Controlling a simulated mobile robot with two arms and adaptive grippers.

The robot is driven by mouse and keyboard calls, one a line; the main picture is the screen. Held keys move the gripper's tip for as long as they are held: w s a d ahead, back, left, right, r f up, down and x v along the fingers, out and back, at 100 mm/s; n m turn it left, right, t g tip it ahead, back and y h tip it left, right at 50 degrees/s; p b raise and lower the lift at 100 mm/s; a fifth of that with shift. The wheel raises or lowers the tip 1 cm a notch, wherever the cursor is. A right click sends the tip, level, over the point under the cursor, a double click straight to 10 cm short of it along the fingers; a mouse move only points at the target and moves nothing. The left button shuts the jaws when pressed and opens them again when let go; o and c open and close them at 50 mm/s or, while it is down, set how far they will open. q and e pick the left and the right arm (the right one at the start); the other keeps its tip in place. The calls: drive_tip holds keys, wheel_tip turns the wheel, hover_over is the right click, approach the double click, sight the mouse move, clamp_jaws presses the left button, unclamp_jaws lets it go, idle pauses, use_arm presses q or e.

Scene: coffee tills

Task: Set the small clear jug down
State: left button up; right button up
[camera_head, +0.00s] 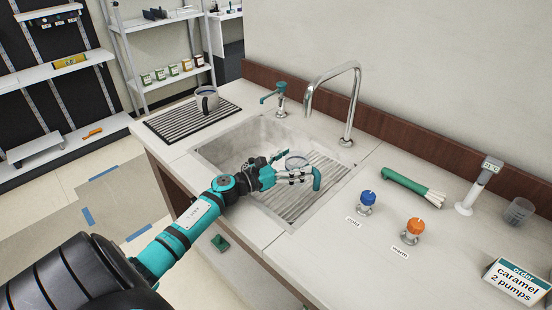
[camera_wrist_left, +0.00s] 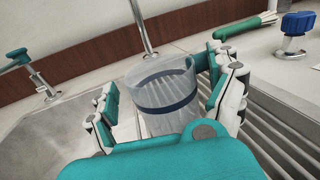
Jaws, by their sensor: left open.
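A small clear jug (camera_wrist_left: 165,100) with a dark blue band and a teal handle stands about upright in the left wrist view. In the head view the clear jug (camera_head: 297,161) is over the slatted drainer (camera_head: 300,206) in the sink (camera_head: 228,150). My left gripper (camera_head: 284,174) is at the jug, its jaws open. In the left wrist view one finger is on each side of the jug, with a visible gap on the left; the right finger is close to the handle. The jug's base is hidden by my gripper. My right gripper is not in view.
A tall tap (camera_head: 350,100) and a teal-topped dispenser (camera_head: 281,98) stand behind the sink.

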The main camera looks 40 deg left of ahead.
use_arm(q)
drive_tip(key=b+v, duration=0.1)
drive_tip(key=v, duration=0.9)
drive_tip(key=shift+f+b, duration=0.1)
drive_tip(key=shift+b, duration=0.3)
drive_tip(key=shift+s+a, duration=0.2)
drive_tip(key=shift+s, duration=0.25)
idle(0.4)
